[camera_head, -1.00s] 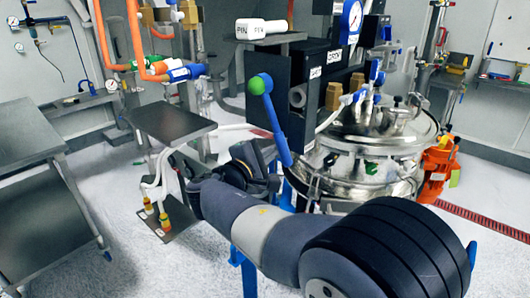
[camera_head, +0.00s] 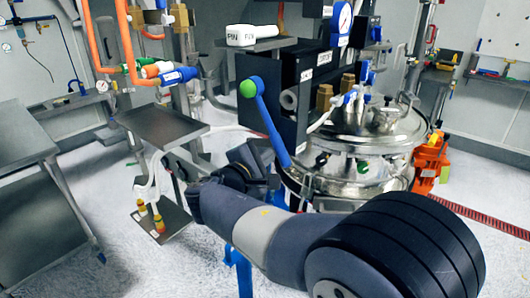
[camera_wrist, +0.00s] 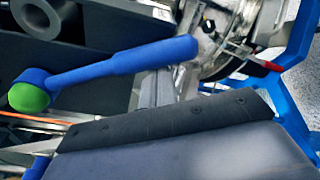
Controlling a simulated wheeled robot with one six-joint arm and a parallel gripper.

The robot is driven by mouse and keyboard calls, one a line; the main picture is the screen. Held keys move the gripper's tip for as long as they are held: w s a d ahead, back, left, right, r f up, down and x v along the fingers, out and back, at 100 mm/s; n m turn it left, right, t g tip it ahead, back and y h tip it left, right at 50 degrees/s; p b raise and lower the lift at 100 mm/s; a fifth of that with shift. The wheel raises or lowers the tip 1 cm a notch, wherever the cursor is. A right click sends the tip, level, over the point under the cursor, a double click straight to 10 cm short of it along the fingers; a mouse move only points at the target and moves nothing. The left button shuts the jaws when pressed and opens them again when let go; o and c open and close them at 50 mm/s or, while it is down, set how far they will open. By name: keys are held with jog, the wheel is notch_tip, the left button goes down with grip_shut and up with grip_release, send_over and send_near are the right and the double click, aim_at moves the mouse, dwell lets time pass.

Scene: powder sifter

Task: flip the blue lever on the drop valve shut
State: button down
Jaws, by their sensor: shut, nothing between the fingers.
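The blue lever (camera_head: 270,128) with a green ball knob (camera_head: 248,89) stands up at the front of the dark valve housing, tilted with its knob toward the upper left. In the wrist view the lever (camera_wrist: 120,62) runs across the upper part, its green knob (camera_wrist: 30,91) at the left. My gripper (camera_wrist: 168,118) fills the lower part of the wrist view, shut and empty, with the lever beyond its dark edge. In the head view the gripper is a dark shape just left of the lever's lower end, partly hidden by my forearm. I cannot tell whether it touches the lever.
A shiny steel vessel (camera_head: 362,185) stands right of the lever. A small grey tray table (camera_head: 160,128) stands to the left. Orange pipes (camera_head: 131,50) rise behind it. A steel bench (camera_head: 25,130) is at far left. Blue frame legs (camera_wrist: 292,100) show in the wrist view.

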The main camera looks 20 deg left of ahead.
jog(key=s+d+r+n+p, duration=0.1)
jog(key=d+r+n+p, duration=0.1)
jog(key=p, duration=0.1)
jog(key=d+r+n+p, duration=0.2)
jog(key=p, duration=0.1)
jog(key=s+d+r+n+g+p, duration=0.1)
jog(key=d+r+n+p, duration=0.1)
jog(key=r+p, duration=0.1)
jog(key=shift+s+d+h, duration=0.3)
jog(key=shift+s, duration=0.05)
notch_tip(320, 180, up, 7)
jog(key=d+p, duration=0.2)
jog(key=p, duration=0.2)
jog(key=shift+s+r, duration=0.2)
jog(key=shift+s, duration=0.2)
jog(key=shift+r, duration=0.2)
notch_tip(320, 180, down, 6)
jog(key=b, duration=0.4)
jog(key=r+b+v, duration=0.1)
jog(key=v, duration=0.8)
jog(key=shift+a, duration=0.3)
jog(key=shift+s+r, duration=0.1)
